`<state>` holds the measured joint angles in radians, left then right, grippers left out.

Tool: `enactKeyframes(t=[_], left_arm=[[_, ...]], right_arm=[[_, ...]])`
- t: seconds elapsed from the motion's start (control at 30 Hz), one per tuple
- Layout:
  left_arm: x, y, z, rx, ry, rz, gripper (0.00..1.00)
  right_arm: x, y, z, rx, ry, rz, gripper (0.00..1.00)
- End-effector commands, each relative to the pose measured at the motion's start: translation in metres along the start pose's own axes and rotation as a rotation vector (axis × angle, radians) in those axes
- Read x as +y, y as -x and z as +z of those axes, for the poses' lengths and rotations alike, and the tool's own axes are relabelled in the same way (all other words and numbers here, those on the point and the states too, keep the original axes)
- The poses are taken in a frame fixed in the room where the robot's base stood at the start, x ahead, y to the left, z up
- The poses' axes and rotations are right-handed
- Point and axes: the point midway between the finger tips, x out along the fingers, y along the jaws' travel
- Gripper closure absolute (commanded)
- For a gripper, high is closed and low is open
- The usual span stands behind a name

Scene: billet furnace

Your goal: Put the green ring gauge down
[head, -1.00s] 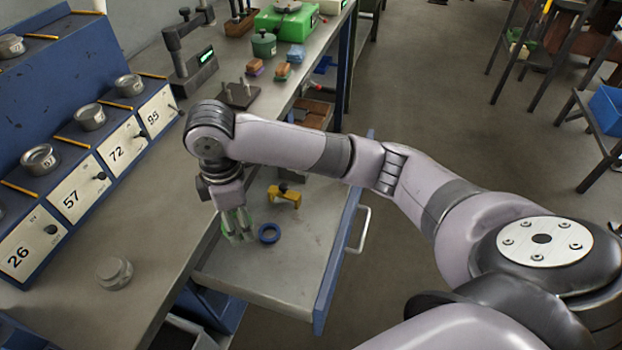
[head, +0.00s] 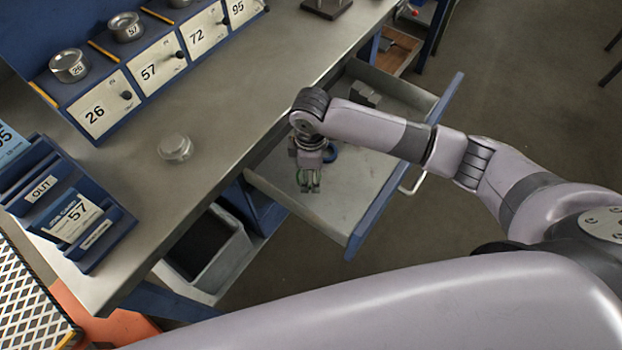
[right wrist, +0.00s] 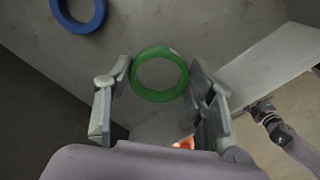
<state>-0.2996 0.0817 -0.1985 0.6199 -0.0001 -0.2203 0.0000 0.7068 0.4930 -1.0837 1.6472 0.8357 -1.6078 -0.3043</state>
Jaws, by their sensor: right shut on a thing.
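The green ring gauge (right wrist: 158,96) sits between the fingers of my right gripper (right wrist: 161,82) in the right wrist view. My right gripper (head: 309,185) is shut on it, pointing down over the open drawer (head: 338,208). In the head view the ring is mostly hidden by the fingers. A blue ring (right wrist: 79,28) lies flat on the drawer floor, apart from the green one. It also shows partly behind the gripper in the head view (head: 332,153). I cannot tell whether the green ring touches the drawer floor. My left gripper is not in view.
A workbench (head: 225,110) with a blue rack of numbered compartments (head: 150,70) lies left of the drawer. A round metal piece (head: 175,148) stands on the bench. A grey bin (head: 215,260) is below. The drawer's front part is clear.

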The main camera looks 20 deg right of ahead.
Motion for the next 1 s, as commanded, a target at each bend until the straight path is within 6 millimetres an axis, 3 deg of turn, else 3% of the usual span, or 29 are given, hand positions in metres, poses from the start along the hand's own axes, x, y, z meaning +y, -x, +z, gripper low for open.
enactKeyframes(t=[0.3,0.67,0.7,1.0], left_arm=[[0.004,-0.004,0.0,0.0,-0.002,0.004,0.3],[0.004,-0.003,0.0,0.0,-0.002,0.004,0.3],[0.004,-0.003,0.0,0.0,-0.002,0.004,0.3],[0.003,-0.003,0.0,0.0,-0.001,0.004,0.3]], right_arm=[[-0.001,-0.041,0.0,-0.001,0.0,-0.001,0.86],[0.0,-0.044,0.0,-0.001,0.0,0.0,0.86],[0.0,-0.044,0.0,-0.001,0.0,0.0,0.48],[0.0,-0.043,0.0,-0.001,0.0,0.0,0.3]])
